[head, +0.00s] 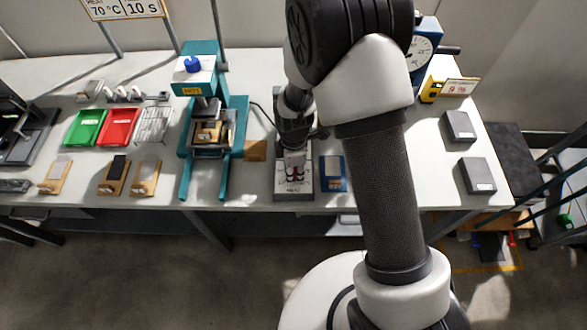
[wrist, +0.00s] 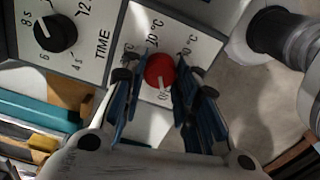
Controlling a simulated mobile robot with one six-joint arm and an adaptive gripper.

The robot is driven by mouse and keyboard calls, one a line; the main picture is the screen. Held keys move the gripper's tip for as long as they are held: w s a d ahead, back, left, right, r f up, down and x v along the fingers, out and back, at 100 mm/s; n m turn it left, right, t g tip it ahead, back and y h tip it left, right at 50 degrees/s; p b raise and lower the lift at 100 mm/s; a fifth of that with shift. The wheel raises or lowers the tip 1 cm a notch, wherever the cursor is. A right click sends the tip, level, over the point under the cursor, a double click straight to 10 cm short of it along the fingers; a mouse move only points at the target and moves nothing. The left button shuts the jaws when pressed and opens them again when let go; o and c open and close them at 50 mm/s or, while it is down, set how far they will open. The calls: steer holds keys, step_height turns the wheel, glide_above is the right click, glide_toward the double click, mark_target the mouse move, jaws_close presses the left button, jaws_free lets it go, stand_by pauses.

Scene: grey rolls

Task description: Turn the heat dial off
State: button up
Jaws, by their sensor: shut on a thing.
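The heat dial (wrist: 160,68) is a round red knob on a pale panel with temperature markings around it. Its white pointer mark faces the lower edge of the picture, towards a marking partly hidden near the fingers. My gripper (wrist: 161,75) has its blue fingers on either side of the knob and is shut on it. In the head view my gripper (head: 295,165) reaches down over the control box (head: 293,190); the dial itself is too small there to read.
A black time dial (wrist: 55,33) sits beside the heat dial. A teal press (head: 212,110) stands left of the control box, and a blue-and-white block (head: 333,173) lies close on its right. Green (head: 86,127) and red (head: 118,127) trays lie further left.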

stand_by(0.4)
steer(key=o, duration=1.1)
step_height(320, 180, up, 12)
steer(key=shift+r, duration=0.1)
stand_by(0.4)
